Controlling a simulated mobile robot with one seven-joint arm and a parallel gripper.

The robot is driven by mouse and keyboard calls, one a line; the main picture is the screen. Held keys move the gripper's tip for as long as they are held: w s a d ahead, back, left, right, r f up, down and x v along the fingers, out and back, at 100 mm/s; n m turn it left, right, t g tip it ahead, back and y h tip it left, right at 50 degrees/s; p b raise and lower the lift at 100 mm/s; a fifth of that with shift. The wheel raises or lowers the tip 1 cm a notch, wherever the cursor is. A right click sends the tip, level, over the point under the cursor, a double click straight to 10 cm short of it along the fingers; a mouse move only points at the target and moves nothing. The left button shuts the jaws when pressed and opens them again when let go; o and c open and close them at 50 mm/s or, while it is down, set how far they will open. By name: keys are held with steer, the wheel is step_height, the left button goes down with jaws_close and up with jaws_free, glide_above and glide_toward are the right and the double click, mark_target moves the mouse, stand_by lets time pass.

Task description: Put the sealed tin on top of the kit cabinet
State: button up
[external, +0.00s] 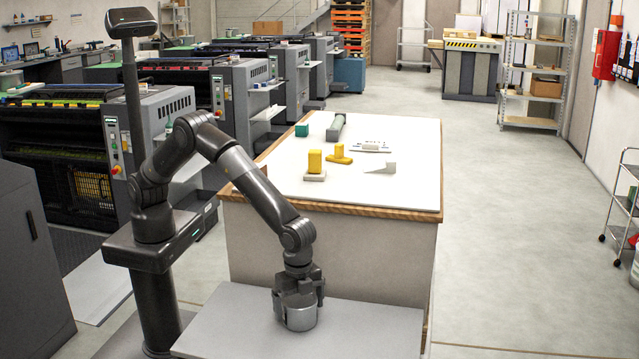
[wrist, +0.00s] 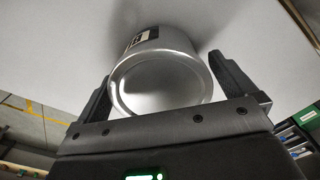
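The sealed tin, a silver-grey cylinder (external: 301,315), is upright on a light grey flat top (external: 372,331) at the front. In the wrist view, the tin (wrist: 160,75) shows its round rimmed end and a dark label on its side. My gripper (external: 299,293) points down over the tin. Its two dark fingers (wrist: 160,66) stand on either side of the tin, and a gap shows by the right finger, so it looks open around the tin. A dark grey cabinet with a handle (external: 32,250), possibly the kit cabinet, stands at the far left.
A large white-topped table (external: 400,195) stands behind the grey top.

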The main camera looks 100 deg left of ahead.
mark_target(299, 298)
step_height(299, 298, up, 12)
steer(key=shift+r, duration=0.15)
stand_by(0.5)
stand_by(0.3)
